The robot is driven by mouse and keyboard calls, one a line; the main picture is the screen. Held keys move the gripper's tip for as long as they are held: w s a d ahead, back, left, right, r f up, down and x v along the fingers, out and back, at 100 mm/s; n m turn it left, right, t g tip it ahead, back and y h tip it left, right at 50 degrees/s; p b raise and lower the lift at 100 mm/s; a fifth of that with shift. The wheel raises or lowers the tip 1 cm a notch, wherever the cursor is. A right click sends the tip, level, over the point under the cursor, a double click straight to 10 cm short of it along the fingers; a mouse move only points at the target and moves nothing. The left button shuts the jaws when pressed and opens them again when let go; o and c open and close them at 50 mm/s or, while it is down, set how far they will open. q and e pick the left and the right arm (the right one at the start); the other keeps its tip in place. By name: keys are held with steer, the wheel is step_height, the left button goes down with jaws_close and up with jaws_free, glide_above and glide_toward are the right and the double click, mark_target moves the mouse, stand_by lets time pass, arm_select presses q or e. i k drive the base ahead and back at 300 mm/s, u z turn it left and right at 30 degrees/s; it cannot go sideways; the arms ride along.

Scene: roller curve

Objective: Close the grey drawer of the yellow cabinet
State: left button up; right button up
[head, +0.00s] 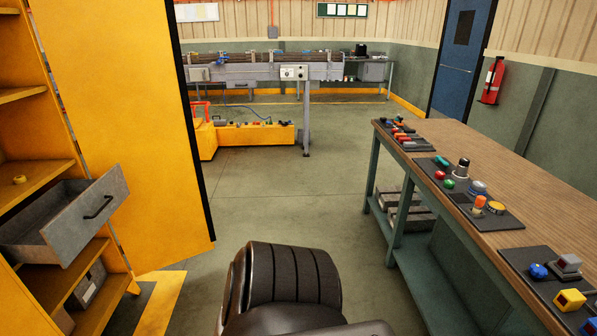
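The yellow cabinet (40,166) stands at the left edge of the head view, with its yellow door (122,125) swung open. The grey drawer (92,210) sticks out of the cabinet between two shelves. Its inside shows from above and looks empty where visible. The drawer has a dark bar handle (98,208) on its front, which faces right. Neither of my grippers is in the head view, so nothing of mine is seen touching the drawer.
A wooden-topped workbench (460,145) with tools and parts on dark mats runs along the right. A roller machine (265,72) stands at the back. A dark rounded form, cannot tell what, fills the bottom centre. The floor (290,195) between cabinet and workbench is clear.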

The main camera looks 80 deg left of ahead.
mark_target(51, 229)
steer(key=u, duration=2.95)
steer(key=i, duration=1.5)
steer(key=u, duration=2.9)
